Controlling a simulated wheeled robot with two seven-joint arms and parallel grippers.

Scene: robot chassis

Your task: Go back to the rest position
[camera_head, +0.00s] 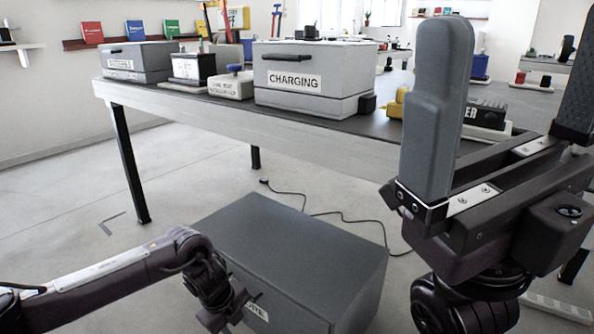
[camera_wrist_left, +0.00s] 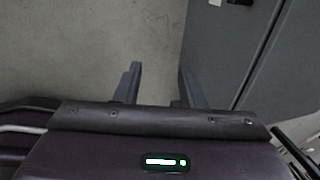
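My left arm (camera_head: 110,280) comes in low from the left in the head view, its hand bent down in front of a grey floor box. In the left wrist view the left gripper (camera_wrist_left: 158,82) is open, with bare floor between its two dark fingers and nothing held. My right gripper (camera_head: 512,50) is raised large at the right of the head view. Its two grey finger pads stand wide apart and no object is held between them. The right gripper hides part of the table behind it.
The dark grey box (camera_head: 290,245) stands on the floor, its label partly hidden; a cable lies behind it. A table (camera_head: 230,112) crosses behind, bearing a CHARGING box (camera_head: 310,95), another grey box (camera_head: 140,62) and smaller items. Floor at the left is clear.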

